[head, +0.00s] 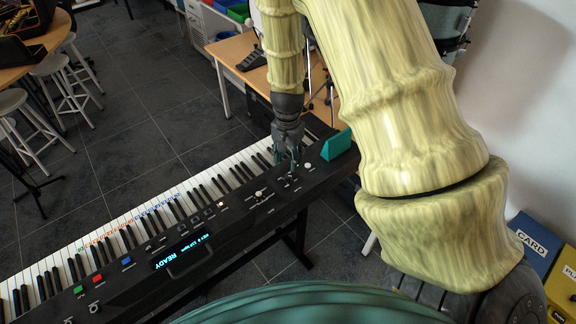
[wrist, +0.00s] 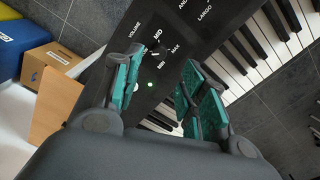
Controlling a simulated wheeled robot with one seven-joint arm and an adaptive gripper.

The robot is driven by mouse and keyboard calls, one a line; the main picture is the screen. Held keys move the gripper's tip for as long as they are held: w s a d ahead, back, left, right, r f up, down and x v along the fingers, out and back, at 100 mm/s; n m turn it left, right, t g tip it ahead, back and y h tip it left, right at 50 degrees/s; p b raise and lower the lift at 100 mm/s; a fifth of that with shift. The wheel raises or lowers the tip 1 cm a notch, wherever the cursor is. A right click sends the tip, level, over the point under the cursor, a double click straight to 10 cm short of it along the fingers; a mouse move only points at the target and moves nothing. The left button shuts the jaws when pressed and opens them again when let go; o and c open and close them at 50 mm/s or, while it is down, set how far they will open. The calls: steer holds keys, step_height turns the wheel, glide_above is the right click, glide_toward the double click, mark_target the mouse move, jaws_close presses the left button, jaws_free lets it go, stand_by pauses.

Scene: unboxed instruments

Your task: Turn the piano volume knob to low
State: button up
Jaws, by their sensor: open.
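The black keyboard piano (head: 200,243) runs diagonally across the head view, with its control panel along the near side. My gripper (head: 289,163) points down over the panel's right end. In the wrist view my gripper (wrist: 161,60) has its two teal-padded fingers apart, with panel showing between them. The volume markings (wrist: 158,34), VOLUME, MIN, MID and MAX, lie around and between the fingertips. The volume knob itself is dark and hard to make out there; I cannot tell its setting or whether a finger touches it. A small green light (wrist: 150,85) glows nearby.
A teal wedge-shaped block (head: 337,145) stands on the piano's right end. Other knobs, including a white one (head: 259,195), and a lit READY display (head: 181,252) lie left of my gripper. A wooden desk (head: 238,55) stands behind. Blue and yellow boxes sit at the right.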

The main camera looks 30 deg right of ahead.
steer(key=shift+r, duration=2.05)
